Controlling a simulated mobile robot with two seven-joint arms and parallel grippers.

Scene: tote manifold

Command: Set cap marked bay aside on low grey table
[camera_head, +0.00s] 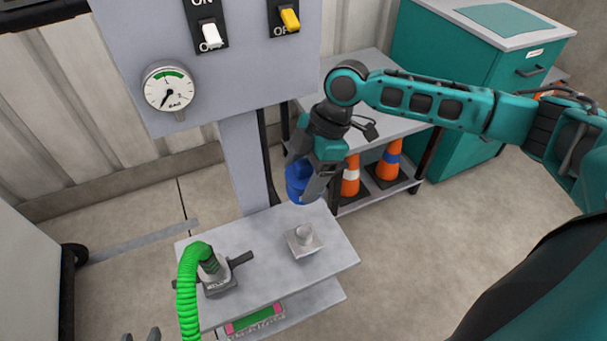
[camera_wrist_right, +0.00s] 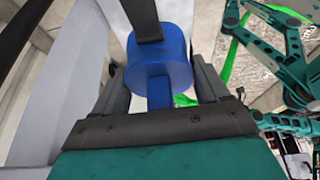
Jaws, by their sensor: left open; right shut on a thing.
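A blue cap (camera_head: 297,183) is held in my right gripper (camera_head: 304,187), above the far edge of the small grey bench in front. In the right wrist view the blue cap (camera_wrist_right: 157,70) sits between the two dark fingers, its handle-like bar toward the palm. No marking on it is readable. A grey table (camera_head: 358,66) stands behind my right arm with a clear patch of top, partly hidden by the arm. My left gripper (camera_head: 140,337) is open and empty at the bottom edge; only its fingertips show.
The front bench (camera_head: 265,250) carries a bare metal fitting (camera_head: 304,240) and a green hose (camera_head: 190,285) on a second fitting. A grey panel with a gauge (camera_head: 168,88) and switches rises behind. Orange cones (camera_head: 350,176) stand under the grey table. A teal cabinet (camera_head: 480,70) is at right.

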